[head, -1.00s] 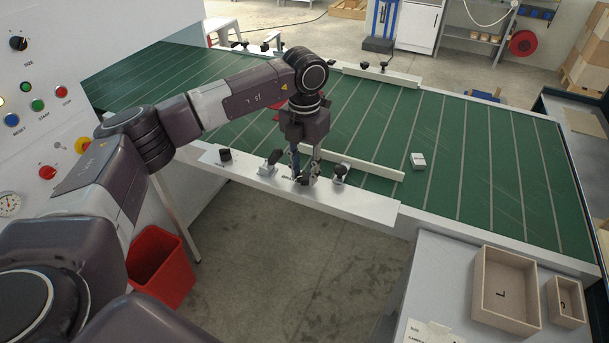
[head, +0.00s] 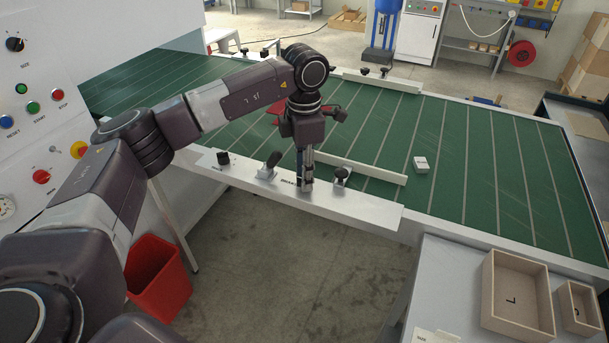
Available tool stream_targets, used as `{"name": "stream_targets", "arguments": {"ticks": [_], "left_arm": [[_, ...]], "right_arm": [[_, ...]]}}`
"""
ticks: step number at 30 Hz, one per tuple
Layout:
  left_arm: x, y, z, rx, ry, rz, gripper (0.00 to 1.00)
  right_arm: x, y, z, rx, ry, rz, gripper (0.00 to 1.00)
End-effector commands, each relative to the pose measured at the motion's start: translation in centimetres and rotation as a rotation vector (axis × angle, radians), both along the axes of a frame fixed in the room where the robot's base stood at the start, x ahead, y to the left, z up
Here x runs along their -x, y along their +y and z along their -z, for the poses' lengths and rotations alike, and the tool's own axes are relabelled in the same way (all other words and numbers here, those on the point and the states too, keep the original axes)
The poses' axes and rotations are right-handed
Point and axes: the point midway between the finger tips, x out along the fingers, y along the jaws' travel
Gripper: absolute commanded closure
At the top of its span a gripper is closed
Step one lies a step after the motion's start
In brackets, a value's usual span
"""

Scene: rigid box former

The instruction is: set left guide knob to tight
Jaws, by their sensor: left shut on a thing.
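My left gripper (head: 307,184) points straight down at the near silver guide rail (head: 365,209) along the green conveyor's front edge. Its fingers are shut on a small knob at the rail, taken to be the left guide knob, which the fingers mostly hide. A dark label shows on the rail just left of the fingertips. A black lever knob (head: 272,160) stands to the left of the gripper and a black round knob (head: 341,173) to the right, both apart from it. My right gripper is not in view.
Another black knob (head: 223,158) sits farther left on the rail. A white guide bar (head: 375,172) and a small white box (head: 420,163) are on the green conveyor (head: 470,170). A red bin (head: 158,277) stands below. Wooden trays (head: 517,316) are at lower right.

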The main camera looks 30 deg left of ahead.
Motion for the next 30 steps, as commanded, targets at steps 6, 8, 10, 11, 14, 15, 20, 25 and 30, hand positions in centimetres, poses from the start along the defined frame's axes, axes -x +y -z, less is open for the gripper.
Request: {"name": "stream_targets", "arguments": {"ticks": [6,8,10,11,14,15,20,25,30], "left_arm": [[-0.12,0.06,-0.19,0.000,-0.004,0.031,0.98],[-0.12,0.06,-0.20,0.000,-0.004,0.034,0.98],[-0.12,0.07,-0.21,0.000,-0.005,0.036,0.98],[-0.12,0.07,-0.21,0.000,-0.005,0.036,0.98],[-0.12,0.07,-0.21,0.000,-0.005,0.036,0.98],[-0.12,0.07,-0.22,0.000,-0.005,0.036,0.98],[-0.12,0.07,-0.22,0.000,-0.005,0.035,0.65],[-0.07,0.05,-0.12,0.000,-0.003,0.035,0.56],[-0.05,0.03,-0.11,-0.001,-0.002,0.034,0.56]], "right_arm": [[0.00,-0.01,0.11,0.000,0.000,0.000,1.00],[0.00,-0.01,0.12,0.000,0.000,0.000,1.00],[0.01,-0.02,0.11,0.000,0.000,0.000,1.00],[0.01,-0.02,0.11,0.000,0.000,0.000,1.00],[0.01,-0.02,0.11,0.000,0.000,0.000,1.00],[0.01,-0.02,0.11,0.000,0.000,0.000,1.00],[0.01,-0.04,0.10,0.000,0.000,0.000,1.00],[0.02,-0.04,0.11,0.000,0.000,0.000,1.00],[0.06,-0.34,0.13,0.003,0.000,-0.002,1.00]]}}
